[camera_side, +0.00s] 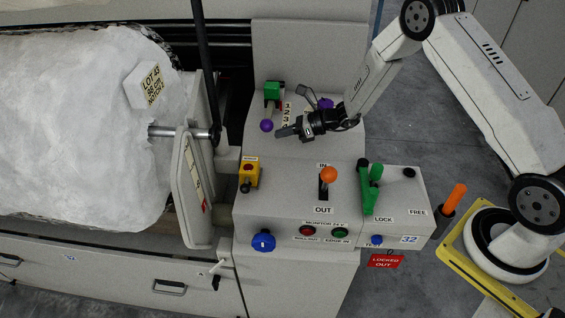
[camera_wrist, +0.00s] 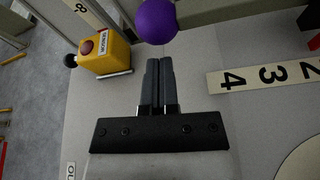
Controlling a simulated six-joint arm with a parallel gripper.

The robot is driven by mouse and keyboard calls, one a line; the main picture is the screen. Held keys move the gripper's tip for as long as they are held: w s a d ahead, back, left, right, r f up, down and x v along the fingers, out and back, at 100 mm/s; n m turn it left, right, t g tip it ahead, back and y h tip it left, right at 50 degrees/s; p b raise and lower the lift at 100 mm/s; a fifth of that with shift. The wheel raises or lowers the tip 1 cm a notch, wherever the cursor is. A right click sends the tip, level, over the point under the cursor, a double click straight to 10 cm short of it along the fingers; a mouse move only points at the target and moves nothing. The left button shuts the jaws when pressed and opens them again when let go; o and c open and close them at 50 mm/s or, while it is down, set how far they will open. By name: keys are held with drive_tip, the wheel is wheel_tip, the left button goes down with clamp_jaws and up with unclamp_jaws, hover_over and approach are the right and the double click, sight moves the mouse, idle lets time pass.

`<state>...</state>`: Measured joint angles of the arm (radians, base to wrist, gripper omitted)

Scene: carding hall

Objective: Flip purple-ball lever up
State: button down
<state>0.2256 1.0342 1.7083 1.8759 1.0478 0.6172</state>
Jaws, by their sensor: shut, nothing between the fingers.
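The purple ball (camera_side: 266,125) is at the left of the machine's upper panel, below a green block (camera_side: 272,91). In the wrist view the purple ball (camera_wrist: 156,20) is at the top, just beyond my fingertips. I cannot make out its lever stalk clearly. My gripper (camera_side: 280,132) is shut and empty, pointing left with its tips close to the ball. In the wrist view my gripper (camera_wrist: 158,62) shows both fingers pressed together, with a small gap to the ball.
A numbered scale strip (camera_wrist: 266,75) lies right of my fingers. An orange-ball lever (camera_side: 328,175) and green levers (camera_side: 370,186) are on the lower panel. A second purple knob (camera_side: 326,103) sits behind my gripper.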

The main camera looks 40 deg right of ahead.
sight(272, 125)
drive_tip(key=shift+x, duration=1.4)
drive_tip(key=shift+r, duration=0.15)
drive_tip(key=shift+r+m+y, duration=0.3)
drive_tip(key=shift+r+m, duration=0.2)
drive_tip(key=shift+r, duration=1.15)
wheel_tip(272, 125, up, 9)
drive_tip(key=w+d+m, duration=0.1)
drive_tip(key=shift+w+d+f+g+y, duration=0.2)
drive_tip(key=shift+g+y, duration=0.1)
drive_tip(key=shift+g, duration=0.1)
drive_tip(key=shift+r, duration=0.1)
drive_tip(key=shift+d, duration=0.15)
drive_tip(key=f+v, duration=0.1)
drive_tip(key=v, duration=0.8)
drive_tip(key=shift+s+d, duration=0.25)
drive_tip(key=shift+d, duration=0.15)
